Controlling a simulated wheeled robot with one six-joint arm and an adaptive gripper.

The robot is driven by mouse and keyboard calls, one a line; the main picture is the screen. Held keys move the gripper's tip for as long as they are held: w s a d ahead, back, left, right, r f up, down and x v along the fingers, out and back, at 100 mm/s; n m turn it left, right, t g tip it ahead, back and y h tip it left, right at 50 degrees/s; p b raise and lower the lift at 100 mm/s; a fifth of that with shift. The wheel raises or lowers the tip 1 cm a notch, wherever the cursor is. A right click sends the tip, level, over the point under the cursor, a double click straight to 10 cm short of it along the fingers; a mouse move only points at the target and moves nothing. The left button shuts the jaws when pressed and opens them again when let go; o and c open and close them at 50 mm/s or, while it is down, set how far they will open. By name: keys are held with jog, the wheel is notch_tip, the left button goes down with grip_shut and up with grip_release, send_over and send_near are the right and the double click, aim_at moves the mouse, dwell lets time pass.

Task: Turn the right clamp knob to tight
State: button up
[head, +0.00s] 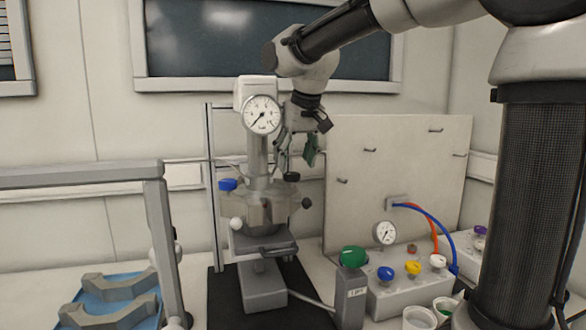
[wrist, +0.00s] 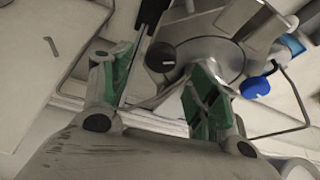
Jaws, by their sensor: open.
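The reactor (head: 262,210) is a metal vessel with a clamp ring around it. A dark knob (head: 307,203) sticks out from the right of the clamp, and a white knob (head: 236,223) is at its left front. Another black knob (head: 292,177) sits higher, at the lid. My gripper (head: 298,154) points down just above that higher knob, right of the gauge column. In the wrist view its green-padded fingers (wrist: 160,88) are spread apart with nothing held. A round black knob (wrist: 161,56) shows beyond and between them; I cannot tell for sure which knob it is.
A pressure gauge (head: 262,114) and a blue handle (head: 228,184) are on the reactor. A beige panel (head: 400,165) stands close on the right. A valve box (head: 400,291) with coloured knobs is at front right. A grey frame (head: 165,240) and blue tray (head: 112,300) are left.

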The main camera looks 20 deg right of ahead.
jog(key=shift+v, duration=1.75)
